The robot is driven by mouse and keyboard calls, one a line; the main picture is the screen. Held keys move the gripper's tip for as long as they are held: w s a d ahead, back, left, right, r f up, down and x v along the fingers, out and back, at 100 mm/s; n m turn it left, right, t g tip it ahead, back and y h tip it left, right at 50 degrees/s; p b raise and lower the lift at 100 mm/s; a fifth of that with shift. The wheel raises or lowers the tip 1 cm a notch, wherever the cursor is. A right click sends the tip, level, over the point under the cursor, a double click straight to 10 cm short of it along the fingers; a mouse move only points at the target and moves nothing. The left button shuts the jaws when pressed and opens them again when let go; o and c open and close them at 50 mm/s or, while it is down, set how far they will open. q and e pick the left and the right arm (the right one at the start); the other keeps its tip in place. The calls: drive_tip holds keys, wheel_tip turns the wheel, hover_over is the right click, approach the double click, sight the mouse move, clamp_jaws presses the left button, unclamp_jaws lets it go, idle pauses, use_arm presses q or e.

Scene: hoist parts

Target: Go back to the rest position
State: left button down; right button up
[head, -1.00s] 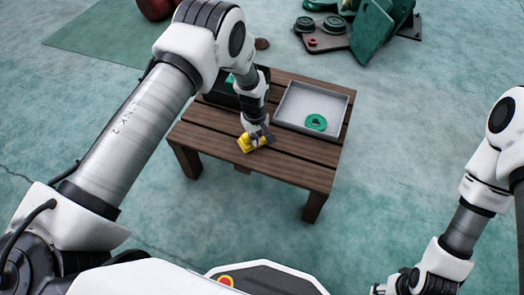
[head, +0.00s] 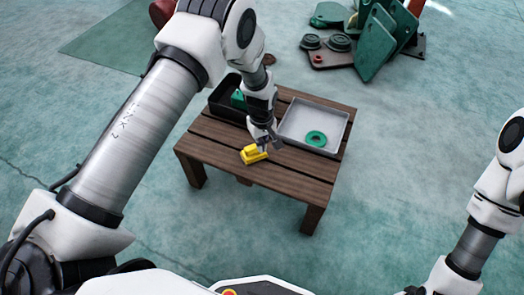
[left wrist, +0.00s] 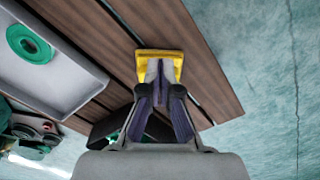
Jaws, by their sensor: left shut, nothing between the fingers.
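My left gripper (head: 270,147) is shut and empty, just above the wooden table (head: 297,178), close to a yellow part (head: 254,154). The yellow part lies on the slats near the table's middle. In the left wrist view, the shut fingers (left wrist: 160,85) overlap the yellow part (left wrist: 172,58), and its middle is partly hidden behind them.
A grey tray (head: 334,108) with a green ring (head: 316,138) stands on the table's right side. A black bin (head: 224,112) with a green part (head: 238,99) stands at the back left. Several green hoist parts (head: 372,42) lie on the floor behind. The table's front is clear.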

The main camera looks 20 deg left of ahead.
use_arm(q)
drive_tip(key=shift+d+r, duration=0.1)
drive_tip(key=shift+r, duration=0.6)
